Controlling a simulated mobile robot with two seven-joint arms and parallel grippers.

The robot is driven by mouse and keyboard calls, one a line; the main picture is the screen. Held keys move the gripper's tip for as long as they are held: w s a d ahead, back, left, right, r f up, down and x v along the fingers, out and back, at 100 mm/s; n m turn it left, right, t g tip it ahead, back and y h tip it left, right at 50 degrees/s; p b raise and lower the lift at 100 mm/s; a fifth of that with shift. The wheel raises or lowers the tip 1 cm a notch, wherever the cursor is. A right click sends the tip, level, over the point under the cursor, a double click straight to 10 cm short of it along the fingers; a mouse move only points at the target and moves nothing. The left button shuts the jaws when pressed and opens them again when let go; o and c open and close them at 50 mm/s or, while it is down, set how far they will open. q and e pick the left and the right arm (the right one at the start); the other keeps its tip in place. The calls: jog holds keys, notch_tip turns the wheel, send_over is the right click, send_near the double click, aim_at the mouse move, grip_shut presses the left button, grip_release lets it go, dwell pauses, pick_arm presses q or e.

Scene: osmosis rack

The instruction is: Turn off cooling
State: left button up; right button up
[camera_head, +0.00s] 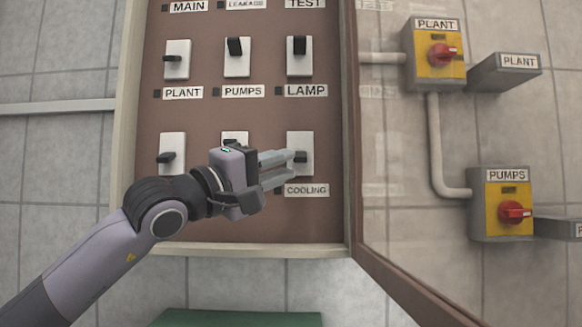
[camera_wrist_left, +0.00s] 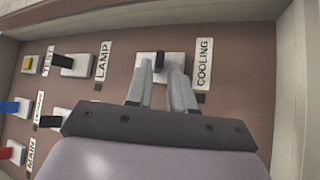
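The cooling switch (camera_head: 306,140) is a white plate with a dark lever, above the COOLING label (camera_head: 306,190) at the lower right of the brown panel. My left gripper (camera_head: 291,164) is in front of this switch, its fingertips at the plate. In the left wrist view, the dark lever (camera_wrist_left: 160,66) stands between the two fingertips (camera_wrist_left: 161,70), which are apart with narrow gaps beside it. Whether a finger touches the lever is hard to tell. The fingers partly cover the switch in the head view. My right gripper is not in view.
Other lever switches surround it, including the lamp switch (camera_head: 300,60) above and a switch (camera_head: 171,150) at lower left. A raised frame (camera_head: 353,130) edges the panel close to the right. Beyond it are yellow PLANT (camera_head: 422,62) and PUMPS (camera_head: 493,215) boxes with red knobs.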

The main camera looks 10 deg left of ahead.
pick_arm(q)
jog(key=shift+v, duration=1.9)
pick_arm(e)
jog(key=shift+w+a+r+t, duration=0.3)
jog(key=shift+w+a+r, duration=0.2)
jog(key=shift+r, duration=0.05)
